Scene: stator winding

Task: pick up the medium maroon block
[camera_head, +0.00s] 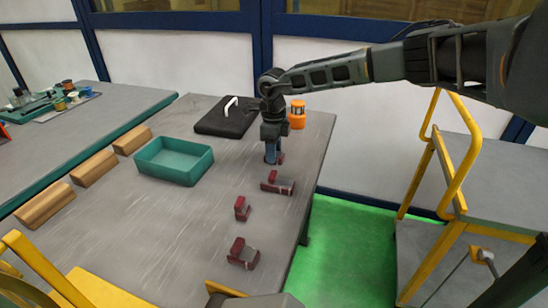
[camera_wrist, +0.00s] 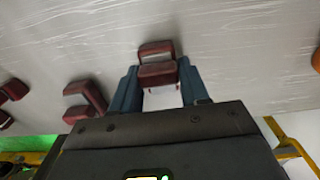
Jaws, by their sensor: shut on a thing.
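My gripper (camera_head: 272,157) points down at the table's right side, near the far end. It is shut on a maroon block (camera_head: 281,158), mostly hidden behind the fingers in the head view. In the wrist view the same block (camera_wrist: 157,73) sits between the two blue fingers, its two raised parts showing. I cannot tell whether it touches the table or is slightly above it. Other maroon blocks lie in a row towards the near side: a long one (camera_head: 277,183), a small one (camera_head: 242,208) and a larger one (camera_head: 243,253). One neighbour also shows in the wrist view (camera_wrist: 85,101).
A teal tray (camera_head: 174,161) stands left of the row. A black case (camera_head: 228,117) with a white handle and an orange cylinder (camera_head: 297,115) are beyond my gripper. Wooden blocks (camera_head: 94,169) line the left edge. The middle of the table (camera_head: 150,235) is clear.

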